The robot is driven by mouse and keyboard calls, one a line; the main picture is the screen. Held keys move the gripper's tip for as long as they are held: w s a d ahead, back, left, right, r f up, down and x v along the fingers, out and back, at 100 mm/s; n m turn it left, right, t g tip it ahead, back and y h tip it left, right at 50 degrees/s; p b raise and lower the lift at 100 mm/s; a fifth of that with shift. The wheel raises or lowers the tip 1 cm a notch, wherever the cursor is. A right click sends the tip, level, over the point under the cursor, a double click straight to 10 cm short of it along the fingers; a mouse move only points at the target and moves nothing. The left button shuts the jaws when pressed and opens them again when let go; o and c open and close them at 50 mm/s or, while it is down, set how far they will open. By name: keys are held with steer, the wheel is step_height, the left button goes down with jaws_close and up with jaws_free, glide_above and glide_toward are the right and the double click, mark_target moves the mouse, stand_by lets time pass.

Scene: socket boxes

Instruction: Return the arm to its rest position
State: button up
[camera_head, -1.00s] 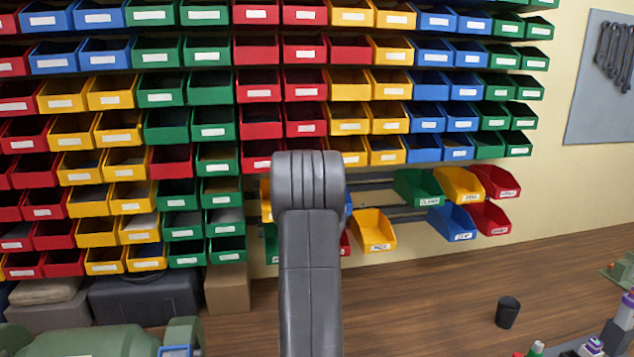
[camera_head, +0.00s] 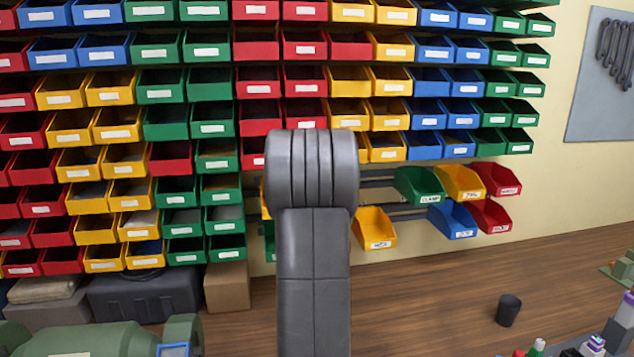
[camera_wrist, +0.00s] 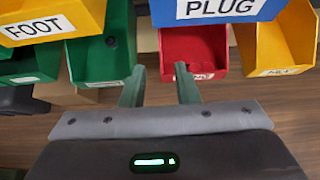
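My arm (camera_head: 313,250) rises through the middle of the head view, and it hides my gripper there. In the wrist view my gripper (camera_wrist: 159,76) has its two green-grey fingers apart, with nothing between them. The fingers point towards labelled bins. A blue bin marked PLUG (camera_wrist: 222,10) and a red bin (camera_wrist: 193,48) are ahead to the right. A yellow bin marked FOOT (camera_wrist: 50,22) and a green bin (camera_wrist: 102,50) are ahead to the left. I cannot tell whether the fingers touch any bin.
A yellow bin (camera_wrist: 280,45) is at the wrist view's right. Rows of coloured bins cover the wall, with a green bin marked CLAMP (camera_head: 419,186) right of my arm. A black cup (camera_head: 508,310) stands on the wooden surface (camera_head: 430,300), which is mostly clear around it.

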steer(key=p+x, duration=0.1)
steer(key=x, duration=0.8)
steer(key=shift+w+a+f+p, duration=0.1)
steer(key=shift+w+a+p, duration=0.05)
steer(key=shift+w+p, duration=0.25)
steer(key=shift+r+p, duration=0.5)
steer(key=shift+p, duration=0.5)
steer(key=shift+r+g, duration=0.3)
steer(key=shift+r, duration=0.2)
steer(key=shift+r, duration=0.1)
